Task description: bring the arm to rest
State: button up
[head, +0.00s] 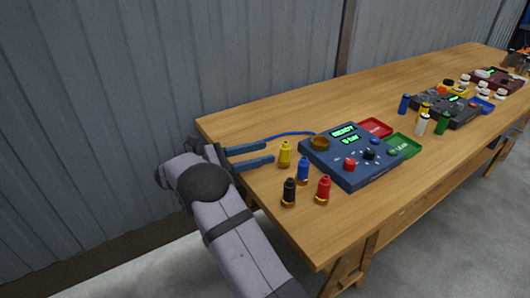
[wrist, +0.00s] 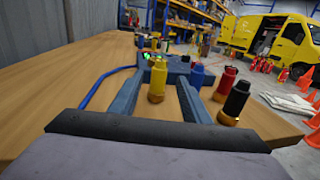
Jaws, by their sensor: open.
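My gripper (head: 270,153) is at the left end of the wooden table (head: 262,110), with its two blue fingers pointing right across the top. The fingers are apart with nothing gripped between them. A small yellow cylinder (head: 285,154) stands upright just past the fingertips in the head view. In the wrist view, the yellow cylinder (wrist: 158,82) appears in the gap between the fingers, and I see no finger pressed on it. How high the fingers are above the table is hard to tell.
Blue (head: 303,170), black (head: 289,192) and red (head: 323,189) cylinders stand near the yellow one. A blue test box (head: 345,172) with a lit display, a blue hose (head: 290,134), a red tray (head: 375,127) and a green tray (head: 405,146) lie beyond. A corrugated wall (head: 150,70) runs behind.

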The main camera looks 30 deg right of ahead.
jog(key=shift+r, duration=0.1)
dwell(0.3)
jog(key=shift+s+r+p, duration=0.15)
jog(key=shift+r+p, duration=0.1)
jog(key=shift+p, duration=0.2)
jog(key=s+a+r+m+t+y+p, duration=0.2)
jog(key=s+a+r+m+y+p, duration=0.85)
jog(key=p, duration=0.85)
jog(key=s+a+r+m+t+y+p, duration=0.1)
jog(key=s+a+r+m+y+p, duration=0.5)
jog(key=s+a+r+p, duration=0.7)
jog(key=d+f+y, duration=0.1)
jog(key=d+f, duration=0.2)
jog(key=f, duration=0.3)
jog(key=shift+s+n, duration=0.35)
jog(key=shift+s, duration=0.05)
